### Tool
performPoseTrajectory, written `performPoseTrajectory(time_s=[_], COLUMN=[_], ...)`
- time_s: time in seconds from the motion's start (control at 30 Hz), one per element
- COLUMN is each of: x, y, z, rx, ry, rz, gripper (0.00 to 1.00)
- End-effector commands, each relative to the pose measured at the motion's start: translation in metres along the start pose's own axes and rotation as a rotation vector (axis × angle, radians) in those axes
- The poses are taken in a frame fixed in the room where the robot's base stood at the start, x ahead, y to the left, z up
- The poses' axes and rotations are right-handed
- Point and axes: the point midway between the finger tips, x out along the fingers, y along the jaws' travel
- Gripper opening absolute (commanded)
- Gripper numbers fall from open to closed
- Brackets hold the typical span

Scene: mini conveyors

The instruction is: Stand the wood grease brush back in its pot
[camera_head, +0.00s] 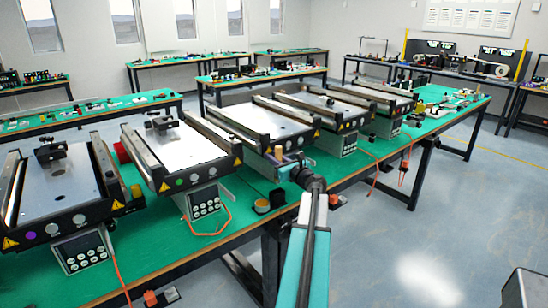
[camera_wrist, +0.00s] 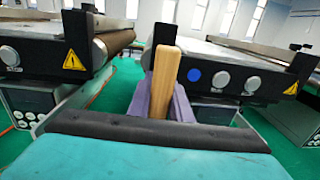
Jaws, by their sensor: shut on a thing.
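My gripper (camera_head: 286,157) is over the front edge of the green bench, by the front of a conveyor. Its purple fingers (camera_wrist: 181,104) are shut on the wood grease brush (camera_wrist: 163,80). The brush's pale wooden handle stands upright between the fingers in the wrist view, and a small tan part of the brush (camera_head: 278,153) shows in the head view. Its lower end is hidden by my wrist. A small dark pot-like thing (camera_head: 262,206) with an orange-tan top sits on the bench below and left of my gripper; I cannot tell surely whether it is the pot.
Several mini conveyors (camera_head: 188,142) stand in a row on the green bench (camera_head: 150,255), with control boxes (camera_head: 202,201) in front. Orange cables (camera_head: 222,222) hang near the front edge. A black block (camera_head: 278,197) stands beside the pot-like thing.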

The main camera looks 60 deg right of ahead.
Motion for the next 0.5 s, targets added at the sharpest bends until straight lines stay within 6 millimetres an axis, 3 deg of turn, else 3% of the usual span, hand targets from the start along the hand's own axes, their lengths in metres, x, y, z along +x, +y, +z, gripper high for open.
performPoseTrajectory(time_s=[0.5], x=[0.002], y=[0.003], z=[-0.027], rx=[0.0], ry=[0.0], rz=[0.004], gripper=[0.0])
